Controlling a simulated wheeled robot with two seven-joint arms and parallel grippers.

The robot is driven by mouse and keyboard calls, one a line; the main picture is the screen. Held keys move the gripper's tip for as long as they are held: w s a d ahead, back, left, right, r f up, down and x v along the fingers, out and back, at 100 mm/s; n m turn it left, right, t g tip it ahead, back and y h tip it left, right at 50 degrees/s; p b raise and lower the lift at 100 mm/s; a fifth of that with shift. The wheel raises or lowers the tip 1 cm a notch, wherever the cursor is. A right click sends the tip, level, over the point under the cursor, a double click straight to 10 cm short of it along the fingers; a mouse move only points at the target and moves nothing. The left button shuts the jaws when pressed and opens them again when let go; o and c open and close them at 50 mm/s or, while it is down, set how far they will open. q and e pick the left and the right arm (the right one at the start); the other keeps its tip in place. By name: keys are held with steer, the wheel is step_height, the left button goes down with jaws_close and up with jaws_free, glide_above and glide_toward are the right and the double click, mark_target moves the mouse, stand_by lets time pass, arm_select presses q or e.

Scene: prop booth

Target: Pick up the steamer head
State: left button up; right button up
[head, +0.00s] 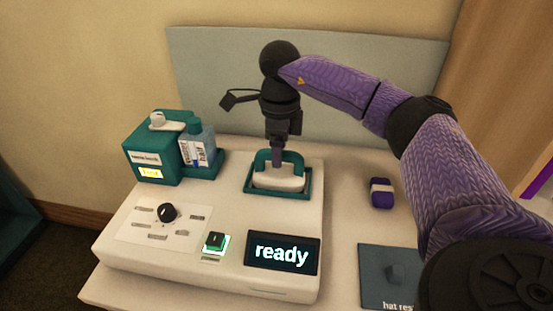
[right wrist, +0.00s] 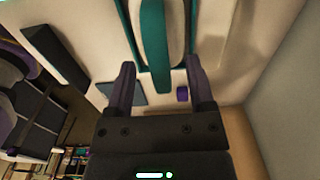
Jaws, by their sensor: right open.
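The steamer head (head: 280,183) has a white body and a teal handle (head: 292,157). It sits in a teal-rimmed cradle (head: 304,190) on the back right of the white machine. My right gripper (head: 277,160) points down from above, right at the handle, and hides part of it. In the right wrist view the open fingers of the right gripper (right wrist: 159,75) stand on either side of a teal strip (right wrist: 155,72), with a gap between them. I cannot tell whether either finger touches it. My left gripper is not in view.
A teal box (head: 150,160) with a bottle (head: 199,148) stands at left. A purple-and-white object (head: 381,193) and a dark mat (head: 378,262) lie at right. A grey panel stands behind.

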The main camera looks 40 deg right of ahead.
steer(key=shift+s+f, duration=0.1)
steer(key=shift+f, duration=0.75)
steer(key=shift+r, duration=0.1)
jaws_close()
stand_by(0.6)
